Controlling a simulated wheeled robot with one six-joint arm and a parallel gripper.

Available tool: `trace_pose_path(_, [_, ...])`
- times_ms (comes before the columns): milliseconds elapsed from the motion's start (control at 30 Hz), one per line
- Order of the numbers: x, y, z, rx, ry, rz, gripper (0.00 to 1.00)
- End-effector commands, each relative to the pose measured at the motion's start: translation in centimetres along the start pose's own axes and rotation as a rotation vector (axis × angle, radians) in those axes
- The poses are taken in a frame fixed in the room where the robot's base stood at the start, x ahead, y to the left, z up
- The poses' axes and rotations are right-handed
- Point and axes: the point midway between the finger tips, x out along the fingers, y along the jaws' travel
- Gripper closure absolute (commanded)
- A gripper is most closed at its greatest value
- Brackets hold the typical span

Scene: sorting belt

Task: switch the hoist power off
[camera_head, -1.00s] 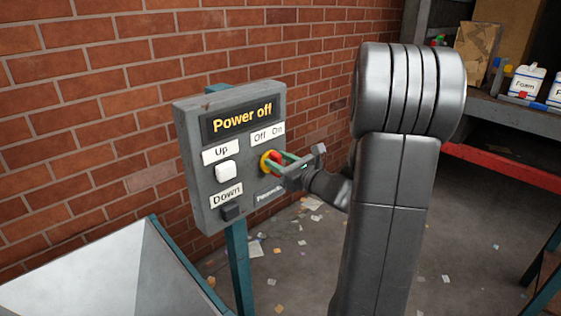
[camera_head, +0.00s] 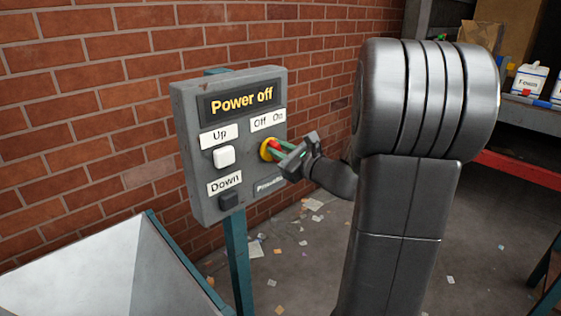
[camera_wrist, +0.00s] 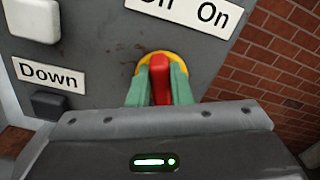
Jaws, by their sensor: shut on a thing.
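The grey control box (camera_head: 195,130) stands on a teal post in front of the brick wall. Its display (camera_head: 241,101) reads "Power off". The red rotary switch (camera_wrist: 161,80) sits on a yellow ring (camera_wrist: 141,72) below the "Off" and "On" labels; the ring also shows in the head view (camera_head: 265,148). My gripper (camera_wrist: 160,88) has its green fingers on both sides of the red handle and is shut on it. In the wrist view the handle stands about upright, tilted slightly left.
A white "Up" button (camera_head: 224,157) and a dark "Down" button (camera_head: 229,200) are left of the switch. A pale sloped metal surface (camera_head: 75,270) is at lower left. A shelf with a red edge (camera_head: 520,170) and bottles (camera_head: 528,82) is at right.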

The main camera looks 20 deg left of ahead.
Motion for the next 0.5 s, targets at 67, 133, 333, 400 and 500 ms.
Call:
trace_pose_path(67, [0.01, 0.43, -0.61, -0.062, -0.003, 0.0, 1.0])
trace_pose_path(133, [0.01, 0.52, -0.56, -0.112, -0.003, 0.0, 1.0])
trace_pose_path(333, [0.0, 0.68, -0.49, -0.232, -0.002, 0.0, 1.0])
trace_pose_path(400, [-0.02, 0.71, -0.45, -0.263, -0.001, 0.0, 1.0])
trace_pose_path(500, [-0.01, 0.7, -0.34, -0.298, 0.0, 0.0, 1.0])
